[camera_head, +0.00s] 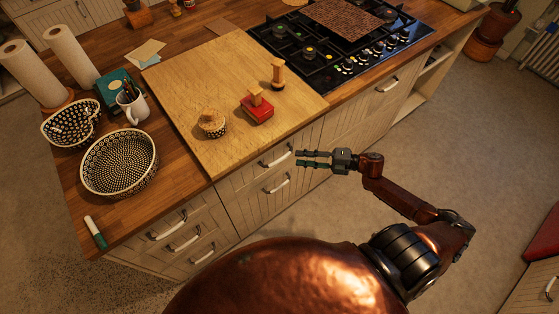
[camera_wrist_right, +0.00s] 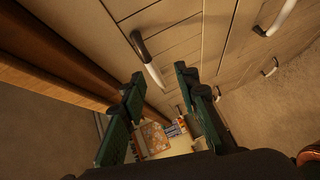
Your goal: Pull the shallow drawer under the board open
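The light wooden board (camera_head: 225,85) lies on the island's top. Under its front edge is the shallow drawer (camera_head: 254,165), which looks shut, with a pale curved handle (camera_head: 276,157). A second handle (camera_head: 277,186) is on the front below it. My right gripper (camera_head: 301,158) is open and empty, its fingers pointing left, just right of the upper handle and apart from it. In the right wrist view my right gripper (camera_wrist_right: 160,85) shows two spread green fingers, with a handle (camera_wrist_right: 147,60) ahead between them. My left gripper is not in view.
On the board stand a red box-like grinder (camera_head: 257,108), a wooden-topped pot (camera_head: 212,122) and a wooden stamp-like piece (camera_head: 278,75). A black hob (camera_head: 340,50) is at the back right. More drawers (camera_head: 170,240) are at the left.

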